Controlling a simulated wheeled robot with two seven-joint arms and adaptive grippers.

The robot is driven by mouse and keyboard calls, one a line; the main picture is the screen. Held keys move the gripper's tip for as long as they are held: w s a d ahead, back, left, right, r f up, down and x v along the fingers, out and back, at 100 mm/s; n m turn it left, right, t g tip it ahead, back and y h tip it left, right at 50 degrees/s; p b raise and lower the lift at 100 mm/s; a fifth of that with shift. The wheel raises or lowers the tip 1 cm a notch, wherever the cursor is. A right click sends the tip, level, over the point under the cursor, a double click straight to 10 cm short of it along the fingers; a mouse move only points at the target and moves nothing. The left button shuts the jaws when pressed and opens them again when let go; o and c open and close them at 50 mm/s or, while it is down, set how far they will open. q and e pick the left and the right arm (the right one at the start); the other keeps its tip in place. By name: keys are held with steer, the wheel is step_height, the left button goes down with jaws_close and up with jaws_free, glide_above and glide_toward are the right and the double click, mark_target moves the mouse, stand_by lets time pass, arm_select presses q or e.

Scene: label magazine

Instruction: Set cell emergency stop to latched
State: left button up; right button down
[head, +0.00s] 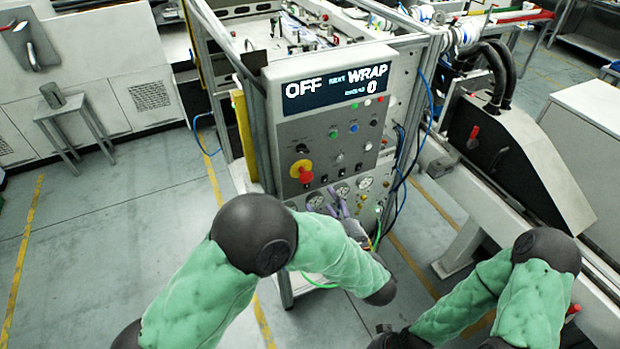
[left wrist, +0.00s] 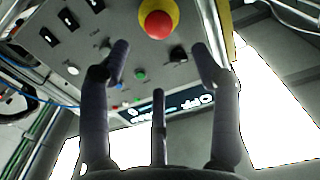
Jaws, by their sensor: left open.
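The emergency stop is a red mushroom button (head: 302,172) on a yellow ring, at the lower left of the grey control panel (head: 320,133). It also shows at the top of the left wrist view (left wrist: 158,25). I cannot tell from its height whether it is pressed in. My left gripper (head: 342,203) is below and right of the button in the head view, partly hidden by my forearm. In the left wrist view its dark fingers (left wrist: 158,65) are spread and empty, pointing towards the panel, with the button beyond them and apart.
The panel display (head: 335,88) reads OFF, WRAP and 0. Gauges (head: 364,183) and small buttons are close by. A machine frame stands behind, and a grey stool (head: 72,125) is on the floor at left.

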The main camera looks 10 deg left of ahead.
mark_target(308, 178)
arm_select(q)
steer(key=x, duration=0.9)
steer(key=shift+w+a, duration=0.1)
steer(key=shift+w, duration=0.05)
